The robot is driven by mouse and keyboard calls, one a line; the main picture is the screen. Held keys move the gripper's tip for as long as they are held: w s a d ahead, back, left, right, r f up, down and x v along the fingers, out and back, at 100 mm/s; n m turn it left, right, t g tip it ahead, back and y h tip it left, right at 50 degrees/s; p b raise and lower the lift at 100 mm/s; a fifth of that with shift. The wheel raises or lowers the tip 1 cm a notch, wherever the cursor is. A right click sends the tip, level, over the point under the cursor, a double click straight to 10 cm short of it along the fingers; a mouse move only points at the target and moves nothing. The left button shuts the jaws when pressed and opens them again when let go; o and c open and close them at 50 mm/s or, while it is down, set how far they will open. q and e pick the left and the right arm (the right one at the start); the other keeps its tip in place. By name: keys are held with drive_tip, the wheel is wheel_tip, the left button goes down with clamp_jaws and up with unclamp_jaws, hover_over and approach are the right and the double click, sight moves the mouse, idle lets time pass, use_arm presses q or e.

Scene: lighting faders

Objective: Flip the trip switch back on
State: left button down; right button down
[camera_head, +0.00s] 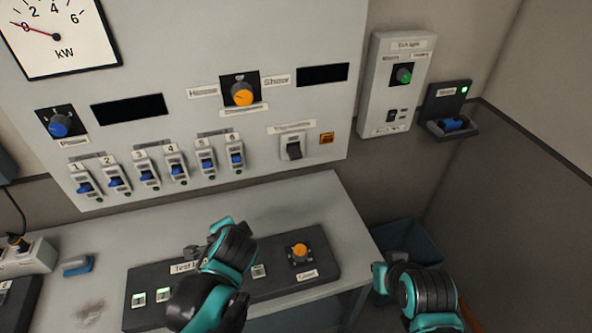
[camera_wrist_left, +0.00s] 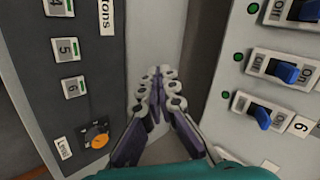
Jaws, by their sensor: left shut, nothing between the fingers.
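A wider switch (camera_head: 293,147) with a dark rocker sits low on the grey wall panel, right of the numbered switches, under a label too blurred to read surely. Switch 6 (camera_head: 236,157) ends the row of blue-levered switches; its lever shows in the left wrist view (camera_wrist_left: 261,117). My left gripper (camera_head: 196,253) is over the black test-button board, below the switches. In the left wrist view its fingers (camera_wrist_left: 158,88) are shut and empty, between the board and the switch row, apart from both. My right gripper (camera_head: 392,262) is at the lower right, its fingers unclear.
The button board (camera_head: 325,255) with an orange knob (camera_head: 299,251) lies on the grey desk. An orange knob (camera_head: 242,94) and a blue knob (camera_head: 58,125) project from the panel. A smaller box (camera_head: 397,85) and a black holder (camera_head: 447,110) are at right.

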sight(293, 147)
use_arm(q)
drive_tip(key=w+d+m+t+y+b, duration=0.1)
drive_tip(key=w+d+m+t+y, duration=0.3)
drive_tip(key=w+d+m, duration=0.65)
drive_tip(key=s+d+m+t+h+b, duration=0.1)
drive_tip(key=d+m+t, duration=0.5)
drive_tip(key=d+m, duration=0.3)
drive_tip(key=shift+r+m+h, duration=0.2)
drive_tip(key=shift+m+h, duration=0.2)
drive_tip(key=shift+m, duration=0.75)
drive_tip(key=shift+a, duration=0.1)
drive_tip(key=b+x, duration=0.2)
drive_tip(key=x, duration=0.8)
drive_tip(key=r, duration=0.1)
drive_tip(key=s+r, duration=0.1)
drive_tip(key=r, duration=0.1)
drive_tip(key=shift+s+d+r, duration=0.25)
drive_tip(key=shift+d+r, duration=0.05)
drive_tip(key=shift+r, duration=0.05)
